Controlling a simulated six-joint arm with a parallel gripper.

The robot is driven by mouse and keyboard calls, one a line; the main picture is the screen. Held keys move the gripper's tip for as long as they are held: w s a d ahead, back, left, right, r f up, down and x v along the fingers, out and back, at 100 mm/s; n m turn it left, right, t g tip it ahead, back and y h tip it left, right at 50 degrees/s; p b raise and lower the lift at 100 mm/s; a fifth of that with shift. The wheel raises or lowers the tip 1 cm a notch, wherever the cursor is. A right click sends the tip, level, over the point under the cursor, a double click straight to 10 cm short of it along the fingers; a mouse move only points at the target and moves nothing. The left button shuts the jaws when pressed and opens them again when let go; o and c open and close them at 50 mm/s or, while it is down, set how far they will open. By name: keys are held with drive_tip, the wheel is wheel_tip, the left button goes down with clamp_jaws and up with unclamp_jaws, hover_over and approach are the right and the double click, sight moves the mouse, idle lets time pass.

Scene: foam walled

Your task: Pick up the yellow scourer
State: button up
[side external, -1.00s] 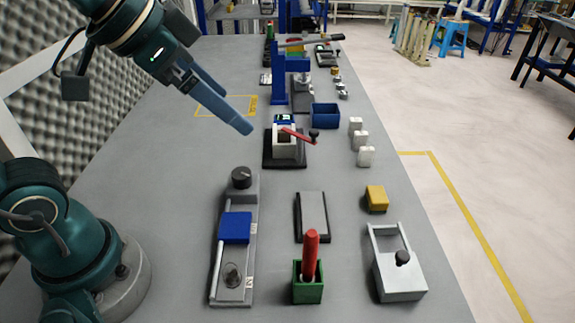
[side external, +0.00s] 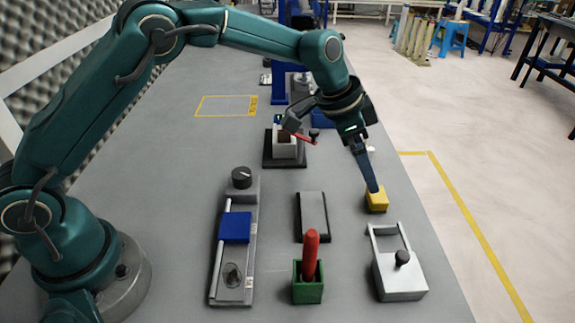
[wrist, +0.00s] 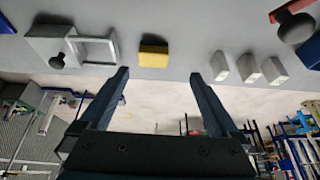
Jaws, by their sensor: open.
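The yellow scourer (side external: 379,204) is a small yellow block lying on the grey bench near its right edge, just behind the silver box. It also shows in the wrist view (wrist: 153,55) with a dark layer along one side. My gripper (side external: 373,190) points down close to the scourer in the side view, its fingers overlapping the scourer's upper edge. In the wrist view my gripper (wrist: 158,75) has its two fingers spread wide with nothing between the tips. The scourer appears beyond the fingertips there, nearer the left finger. Whether a finger touches it cannot be told.
A silver box with a black knob (side external: 400,275) stands in front of the scourer. Several white blocks (wrist: 248,69) lie beside it, mostly hidden by my arm in the side view. A dark flat pad (side external: 313,215) and a green holder with a red stick (side external: 308,285) are to the left.

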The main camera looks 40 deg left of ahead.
sight(369, 196)
drive_tip(key=f, duration=0.2)
drive_tip(key=shift+s+d+f+g, duration=0.25)
drive_tip(key=shift+s+f+g, duration=0.05)
drive_tip(key=shift+s+f, duration=0.05)
drive_tip(key=shift+x, duration=2.3)
drive_tip(key=c, duration=1.4)
drive_tip(key=shift+r, duration=5)
drive_tip(key=shift+c, duration=0.3)
